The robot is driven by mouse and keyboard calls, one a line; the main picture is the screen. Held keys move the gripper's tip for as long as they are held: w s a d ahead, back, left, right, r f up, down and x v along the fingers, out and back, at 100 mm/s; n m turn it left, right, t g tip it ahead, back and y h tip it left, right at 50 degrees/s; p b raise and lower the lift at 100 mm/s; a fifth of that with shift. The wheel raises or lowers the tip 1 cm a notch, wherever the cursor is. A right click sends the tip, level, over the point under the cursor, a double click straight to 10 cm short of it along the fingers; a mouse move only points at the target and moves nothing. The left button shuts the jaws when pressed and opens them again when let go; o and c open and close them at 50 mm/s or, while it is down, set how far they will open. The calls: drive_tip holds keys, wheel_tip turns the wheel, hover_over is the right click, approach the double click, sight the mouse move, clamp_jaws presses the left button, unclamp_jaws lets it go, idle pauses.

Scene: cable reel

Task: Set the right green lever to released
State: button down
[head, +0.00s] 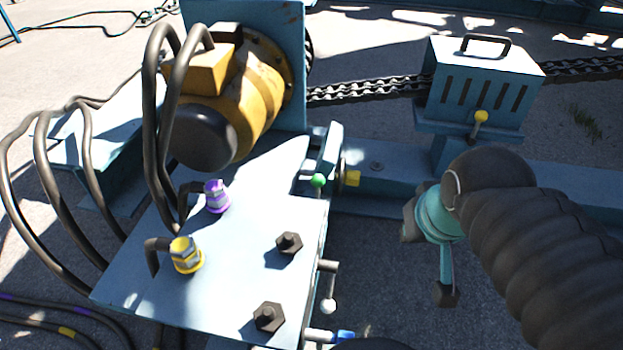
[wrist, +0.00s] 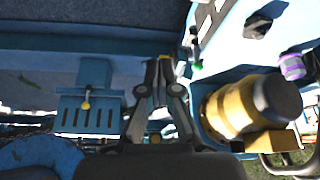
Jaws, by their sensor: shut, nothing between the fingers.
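A green-knobbed lever (head: 318,181) stands at the right edge of the pale blue plate, knob up, beside the yellow motor. Its green knob also shows in the wrist view (wrist: 197,66), to the right of my fingers. It is the only green lever I can make out, and its lower part is mostly hidden. My gripper (wrist: 159,72) is shut and empty, with its fingertips apart from the knob. In the head view my arm comes in from the right, and its end is to the right of the green lever with a clear gap between.
A white-knobbed lever (head: 328,305) and a blue-ended part (head: 345,337) stick out from the plate's near right edge. A slotted blue box (head: 482,85) with a yellow-knobbed lever (head: 481,117) stands behind my arm. The yellow motor (head: 228,85) and hoses (head: 160,120) occupy the left.

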drive_tip(key=w+a+f+n+g, duration=0.1)
drive_tip(key=w+a+f+n, duration=0.1)
drive_tip(key=w+a+n, duration=0.4)
drive_tip(key=w+a+f+n+g+p, duration=0.1)
drive_tip(key=w+a+n, duration=0.5)
drive_tip(key=w, duration=0.9)
drive_tip(key=w+a+f+n+g+p, duration=0.1)
drive_tip(key=w+a+f+n, duration=0.4)
drive_tip(key=w+a, duration=0.5)
drive_tip(key=shift+w+a+f+n+g+h, duration=0.2)
drive_tip(key=shift+w+a+n+g+h, duration=0.25)
drive_tip(key=shift+g, duration=0.35)
approach(318, 193)
drive_tip(key=shift+w+a+f, duration=0.2)
drive_tip(key=shift+a+f, duration=0.55)
drive_tip(key=shift+w+a+f, duration=0.2)
drive_tip(key=shift+a+f, duration=0.55)
drive_tip(key=shift+f, duration=0.05)
